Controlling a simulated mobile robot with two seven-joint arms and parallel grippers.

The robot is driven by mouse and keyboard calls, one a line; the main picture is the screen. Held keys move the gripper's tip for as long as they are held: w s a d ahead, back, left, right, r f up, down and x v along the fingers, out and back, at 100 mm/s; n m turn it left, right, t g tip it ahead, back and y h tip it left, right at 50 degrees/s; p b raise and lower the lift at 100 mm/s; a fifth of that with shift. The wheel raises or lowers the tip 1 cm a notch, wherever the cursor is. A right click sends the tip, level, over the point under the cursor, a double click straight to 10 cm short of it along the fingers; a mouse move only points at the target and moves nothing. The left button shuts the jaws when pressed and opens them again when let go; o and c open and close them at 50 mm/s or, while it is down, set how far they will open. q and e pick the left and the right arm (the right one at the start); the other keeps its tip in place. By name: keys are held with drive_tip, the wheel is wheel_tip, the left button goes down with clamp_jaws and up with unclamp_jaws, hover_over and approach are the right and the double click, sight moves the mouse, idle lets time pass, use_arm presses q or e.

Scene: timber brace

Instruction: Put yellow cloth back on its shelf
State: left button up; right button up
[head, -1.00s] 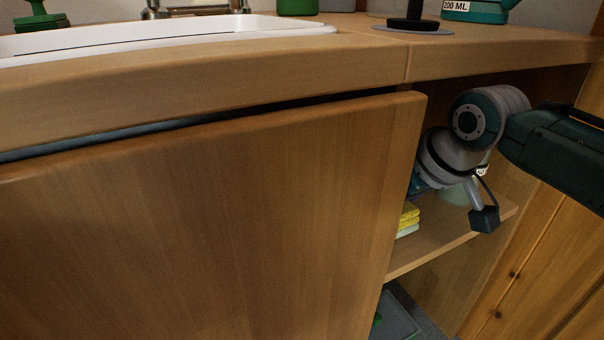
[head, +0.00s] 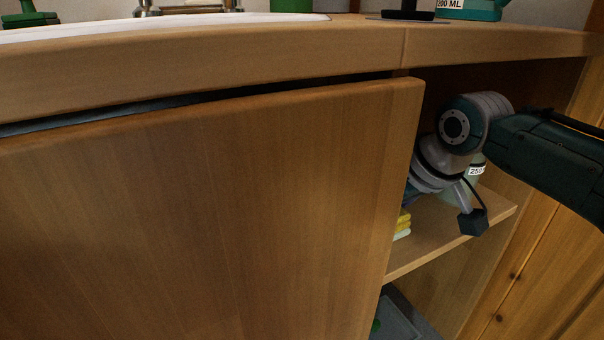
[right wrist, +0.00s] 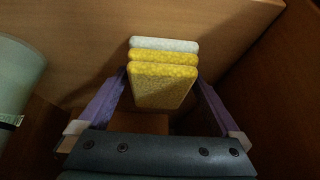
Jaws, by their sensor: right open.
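A small folded stack lies on the cupboard shelf (head: 440,240), with yellow cloth (head: 404,219) over a pale piece (head: 401,235). The door hides most of it in the head view. In the right wrist view, two yellow layers (right wrist: 162,85) and the pale layer (right wrist: 163,45) show between my fingers. My right gripper (right wrist: 160,74) is open, with one purple finger on each side of the stack. I cannot tell whether the fingers touch it. In the head view the door hides these fingers. My left gripper is not in view.
The wooden cupboard door (head: 220,220) stands in front of the shelf's left part. A pale labelled container (head: 477,172) stands behind my right arm; a pale container (right wrist: 18,75) also shows left in the wrist view. A grey bin (head: 398,318) is below. The countertop (head: 330,50) overhangs.

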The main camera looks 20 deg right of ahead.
drive_tip(key=shift+r, duration=0.35)
drive_tip(key=s+p, duration=0.1)
drive_tip(key=p, duration=0.1)
drive_tip(key=s+r+p, duration=0.1)
drive_tip(key=s, duration=0.1)
drive_tip(key=shift+d+r+p, duration=0.1)
drive_tip(key=shift+d+p, duration=0.05)
drive_tip(key=shift+p, duration=0.2)
drive_tip(key=s+p, duration=0.1)
drive_tip(key=s, duration=0.1)
drive_tip(key=s+p, duration=0.1)
drive_tip(key=s, duration=0.2)
drive_tip(key=s+p, duration=0.1)
drive_tip(key=s, duration=0.2)
drive_tip(key=shift+d+p, duration=0.3)
drive_tip(key=shift+p, duration=0.1)
drive_tip(key=s+a+r, duration=0.2)
drive_tip(key=s+a, duration=0.1)
drive_tip(key=s, duration=0.2)
drive_tip(key=s+a+r+g, duration=0.1)
drive_tip(key=s+a+r, duration=0.2)
drive_tip(key=s+a, duration=0.1)
drive_tip(key=s+a+r+n+g, duration=0.1)
drive_tip(key=s+a+r, duration=0.2)
drive_tip(key=s, duration=0.4)
drive_tip(key=shift+a, duration=0.35)
